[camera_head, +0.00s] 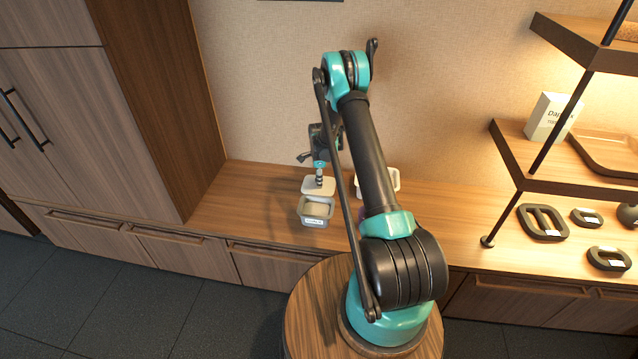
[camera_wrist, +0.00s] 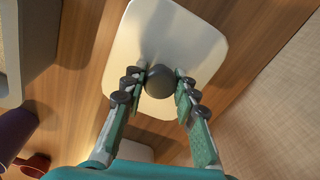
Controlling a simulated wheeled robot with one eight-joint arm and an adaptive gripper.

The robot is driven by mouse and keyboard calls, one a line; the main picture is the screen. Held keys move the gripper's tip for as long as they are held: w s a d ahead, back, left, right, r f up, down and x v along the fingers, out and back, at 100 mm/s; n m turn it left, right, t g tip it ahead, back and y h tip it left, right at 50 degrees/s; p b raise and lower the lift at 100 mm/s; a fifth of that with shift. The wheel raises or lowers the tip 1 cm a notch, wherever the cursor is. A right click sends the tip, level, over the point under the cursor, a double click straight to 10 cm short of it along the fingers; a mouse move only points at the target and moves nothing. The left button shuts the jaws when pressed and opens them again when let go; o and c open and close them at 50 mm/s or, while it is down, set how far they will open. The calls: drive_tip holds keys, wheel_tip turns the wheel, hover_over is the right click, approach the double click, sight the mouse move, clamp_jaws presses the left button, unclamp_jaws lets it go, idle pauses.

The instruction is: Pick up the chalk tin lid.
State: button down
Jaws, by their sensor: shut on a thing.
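The chalk tin lid is a pale, rounded-square plate (camera_wrist: 185,35) with a dark round knob (camera_wrist: 160,81) in its middle. In the head view the lid (camera_head: 319,186) shows just behind an open pale tin (camera_head: 315,212) with a label on its front. My gripper (camera_wrist: 161,84) is shut on the knob, one finger on each side of it. In the head view my gripper (camera_head: 319,172) points down over the lid. I cannot tell whether the lid touches the counter or hangs just above it.
The wooden counter (camera_head: 262,185) is clear to the left of the tin. A white container (camera_head: 391,180) stands to the right, partly behind my arm. A purple thing (camera_wrist: 14,132) and a red one (camera_wrist: 33,165) show in the wrist view. Shelves (camera_head: 560,160) stand at right.

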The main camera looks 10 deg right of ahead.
wheel_tip(320, 180, up, 20)
drive_tip(key=shift+f, duration=0.25)
idle(0.6)
